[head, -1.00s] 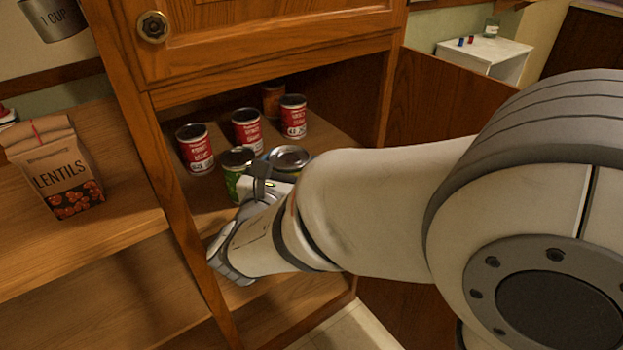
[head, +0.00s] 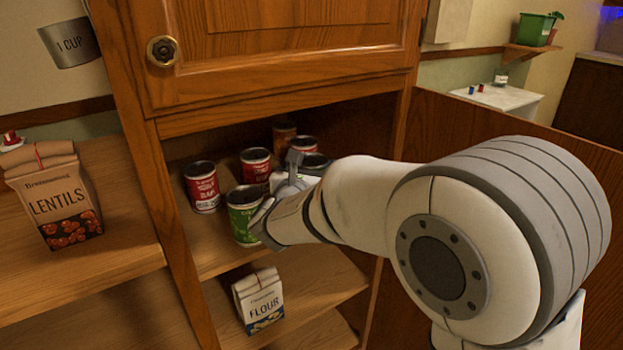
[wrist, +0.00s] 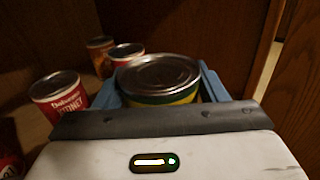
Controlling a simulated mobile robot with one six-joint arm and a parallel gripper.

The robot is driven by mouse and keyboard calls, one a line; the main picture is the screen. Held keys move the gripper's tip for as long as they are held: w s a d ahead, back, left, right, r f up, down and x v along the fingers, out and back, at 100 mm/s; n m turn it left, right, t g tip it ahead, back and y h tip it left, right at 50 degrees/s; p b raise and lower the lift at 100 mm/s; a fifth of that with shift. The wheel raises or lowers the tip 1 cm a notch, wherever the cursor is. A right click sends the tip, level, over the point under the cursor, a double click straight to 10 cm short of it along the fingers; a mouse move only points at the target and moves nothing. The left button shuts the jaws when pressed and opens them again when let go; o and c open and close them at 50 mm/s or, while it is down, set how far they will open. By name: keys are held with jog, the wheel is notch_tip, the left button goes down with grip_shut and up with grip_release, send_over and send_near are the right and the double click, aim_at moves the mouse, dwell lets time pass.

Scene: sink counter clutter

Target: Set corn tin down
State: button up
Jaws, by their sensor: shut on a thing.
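The corn tin (wrist: 160,80), with a metal lid and a yellow and green label, is between the blue fingers of my gripper (wrist: 158,88) in the wrist view. The gripper is shut on it. In the head view the tin's lid (head: 317,160) shows behind my wrist, inside the cabinet at the right of the shelf; the rest of it is hidden. It looks upright. I cannot tell whether its base touches the shelf (head: 213,256).
A green tin (head: 243,217) stands at the shelf front, left of my gripper. Red tins (head: 201,187) (head: 255,166) (head: 307,144) and a brown-orange tin (head: 284,133) stand behind. The cabinet side wall is close on the right. Flour (head: 259,300) stands below; lentils (head: 58,200) stand left.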

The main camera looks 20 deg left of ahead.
jog(key=shift+w, duration=0.6)
jog(key=shift+f+b, duration=0.65)
jog(key=shift+f, duration=1)
jog(key=shift+f, duration=0.1)
jog(key=shift+f, duration=0.15)
jog(key=o, duration=1.4)
jog(key=shift+o, duration=0.2)
